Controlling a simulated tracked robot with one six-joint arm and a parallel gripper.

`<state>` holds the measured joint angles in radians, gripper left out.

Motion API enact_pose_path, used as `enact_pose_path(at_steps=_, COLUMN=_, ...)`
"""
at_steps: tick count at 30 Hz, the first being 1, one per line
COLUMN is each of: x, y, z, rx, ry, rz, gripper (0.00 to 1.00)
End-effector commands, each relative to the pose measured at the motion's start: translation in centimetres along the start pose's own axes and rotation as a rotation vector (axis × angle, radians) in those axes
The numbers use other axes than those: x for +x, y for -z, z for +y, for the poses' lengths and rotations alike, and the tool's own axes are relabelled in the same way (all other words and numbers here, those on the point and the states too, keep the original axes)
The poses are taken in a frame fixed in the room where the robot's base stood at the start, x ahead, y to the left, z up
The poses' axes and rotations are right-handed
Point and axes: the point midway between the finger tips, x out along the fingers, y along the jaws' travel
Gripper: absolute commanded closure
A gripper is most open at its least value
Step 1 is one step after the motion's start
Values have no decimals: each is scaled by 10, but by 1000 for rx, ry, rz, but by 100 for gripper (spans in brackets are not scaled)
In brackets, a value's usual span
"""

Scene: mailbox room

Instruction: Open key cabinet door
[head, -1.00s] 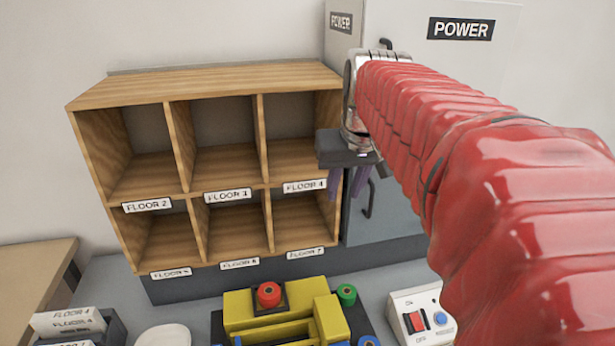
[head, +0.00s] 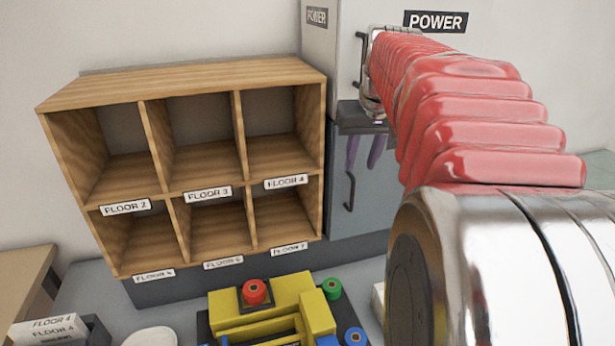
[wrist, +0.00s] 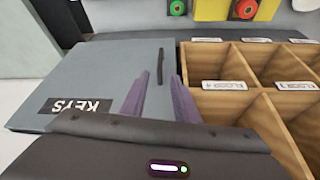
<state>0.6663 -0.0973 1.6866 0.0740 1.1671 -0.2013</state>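The key cabinet is a grey-blue box with a flat door (head: 385,207) and a black vertical bar handle (head: 350,192) near the door's left edge. In the wrist view it appears upside down, with a KEYS label (wrist: 76,106) on the door (wrist: 95,75) and the handle (wrist: 161,67). The door looks shut. My gripper (head: 364,170) has two purple fingers, apart and empty, in front of the door by the handle's upper end. In the wrist view, the handle shows past the fingertips, roughly between them (wrist: 161,77). I see no contact with it.
A wooden pigeonhole shelf (head: 150,185) stands close on the left of the key cabinet. A grey POWER cabinet (head: 335,30) with its own handle is above. A yellow device (head: 290,305) with coloured buttons sits on the counter in front.

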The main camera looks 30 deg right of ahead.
Motion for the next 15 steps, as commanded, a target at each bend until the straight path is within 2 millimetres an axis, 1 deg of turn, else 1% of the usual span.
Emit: enact_pose_path(at_steps=15, x=78, y=-1, z=-1, rx=-1, ry=1, rz=-3, gripper=72)
